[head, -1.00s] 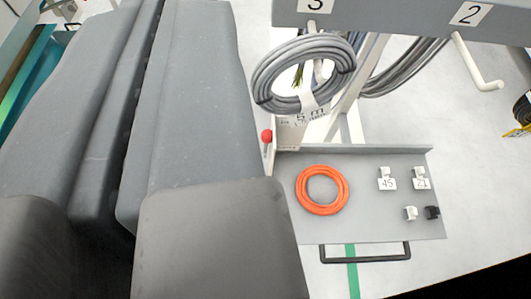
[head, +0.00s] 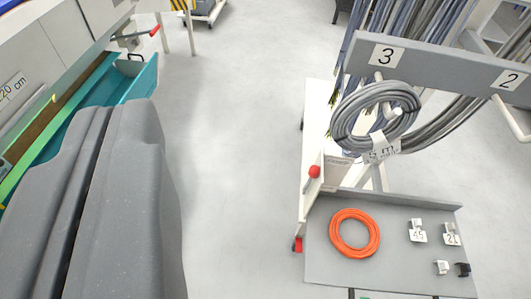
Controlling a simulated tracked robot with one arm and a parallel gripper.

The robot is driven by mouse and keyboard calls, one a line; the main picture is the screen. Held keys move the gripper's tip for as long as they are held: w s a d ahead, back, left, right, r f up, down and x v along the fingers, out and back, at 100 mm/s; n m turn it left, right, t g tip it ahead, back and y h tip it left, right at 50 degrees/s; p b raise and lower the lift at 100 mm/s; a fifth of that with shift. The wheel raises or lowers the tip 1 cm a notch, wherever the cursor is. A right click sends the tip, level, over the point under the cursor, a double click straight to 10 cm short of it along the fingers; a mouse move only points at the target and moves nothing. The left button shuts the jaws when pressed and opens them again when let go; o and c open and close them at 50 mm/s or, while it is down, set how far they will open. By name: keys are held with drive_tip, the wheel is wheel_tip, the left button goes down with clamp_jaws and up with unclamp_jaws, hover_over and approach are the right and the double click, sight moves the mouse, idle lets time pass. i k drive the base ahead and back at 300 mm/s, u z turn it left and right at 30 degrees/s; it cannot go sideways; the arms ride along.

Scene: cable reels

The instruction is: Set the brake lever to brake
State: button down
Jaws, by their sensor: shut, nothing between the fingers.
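A lever with a red knob (head: 314,171) stands at the left edge of the trolley, tilted up and to the right. A small red part (head: 297,244) shows lower on the same edge. I cannot tell what it is. A pale plate (head: 338,168) sits beside the knob, its print too small to read. Another red-handled lever (head: 154,30) is on the machine at the upper left. I cannot tell from markings which is the brake lever. My gripper (head: 122,108) is large, grey and shut at the left, apart from the trolley and empty.
The trolley shelf (head: 400,275) holds an orange cable ring (head: 354,233) and several small tagged parts. A grey cable coil (head: 378,115) hangs from hook 3, above and right of the knob. A teal trough (head: 135,85) is at the left. Floor (head: 240,130) between is clear.

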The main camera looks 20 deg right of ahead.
sight(314, 170)
drive_tip(key=u, duration=0.7)
drive_tip(key=i, duration=2.4)
drive_tip(key=z, duration=2.1)
drive_tip(key=k, duration=0.6)
drive_tip(key=z, duration=0.2)
drive_tip(key=i, duration=0.5)
drive_tip(key=z, duration=0.05)
